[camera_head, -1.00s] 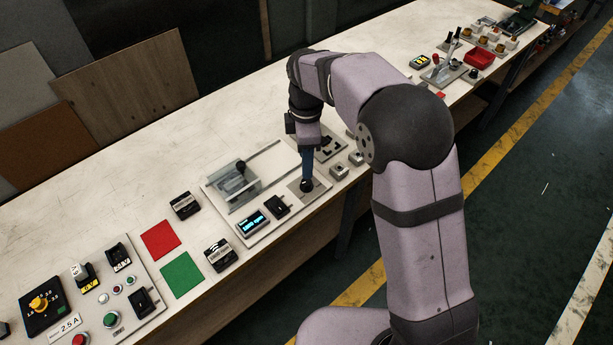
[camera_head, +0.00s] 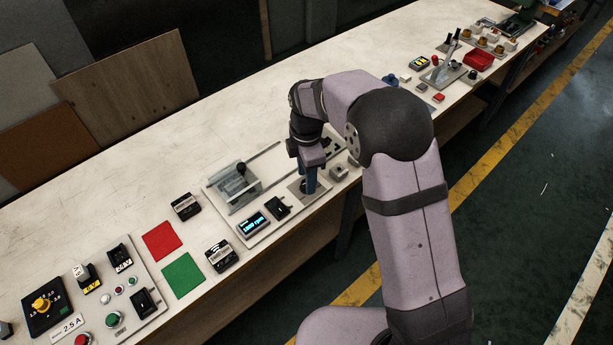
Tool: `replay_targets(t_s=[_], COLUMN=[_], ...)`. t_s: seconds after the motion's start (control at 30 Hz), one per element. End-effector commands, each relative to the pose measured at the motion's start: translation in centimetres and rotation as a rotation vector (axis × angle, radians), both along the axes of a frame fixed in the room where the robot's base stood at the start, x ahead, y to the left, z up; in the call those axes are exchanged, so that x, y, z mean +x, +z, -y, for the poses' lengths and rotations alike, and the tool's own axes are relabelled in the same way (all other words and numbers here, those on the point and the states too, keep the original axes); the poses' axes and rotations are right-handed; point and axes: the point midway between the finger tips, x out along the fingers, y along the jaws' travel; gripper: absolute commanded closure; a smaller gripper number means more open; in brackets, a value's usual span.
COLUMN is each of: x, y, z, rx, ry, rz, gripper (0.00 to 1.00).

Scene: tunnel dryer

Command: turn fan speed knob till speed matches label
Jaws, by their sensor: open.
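The fan speed knob is a dark round knob on a pale square plate (camera_head: 296,187) at the front of the dryer panel. My gripper (camera_head: 309,188) points down over this plate, and its blue fingers hide most of the knob. My gripper is open; I cannot tell whether its fingers touch the knob. A lit display (camera_head: 254,225) left of the knob shows blue digits with "rpm", too small to read surely. A dark label stand (camera_head: 221,256) with a white label stands left of the panel, and another label stand (camera_head: 186,206) is behind it; their text is unclear.
A black switch (camera_head: 280,207) sits between display and knob plate. The clear tunnel housing (camera_head: 234,186) with its rails is behind. Red (camera_head: 160,241) and green (camera_head: 182,275) squares lie to the left. Small grey blocks stand right of my gripper. The bench's back is clear.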

Motion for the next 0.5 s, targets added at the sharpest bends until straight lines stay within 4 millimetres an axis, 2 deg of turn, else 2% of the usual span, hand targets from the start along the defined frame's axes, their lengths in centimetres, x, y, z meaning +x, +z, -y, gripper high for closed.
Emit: replay_targets(t_s=[0.2,0.47,0.5], x=[0.0,0.0,0.0], y=[-1.3,-1.4,-1.4], z=[0.0,0.0,0.0], rx=[0.000,0.000,0.000], ry=[0.000,-0.001,-0.001], rz=[0.001,0.001,0.001], gripper=[0.58,0.58,0.63])
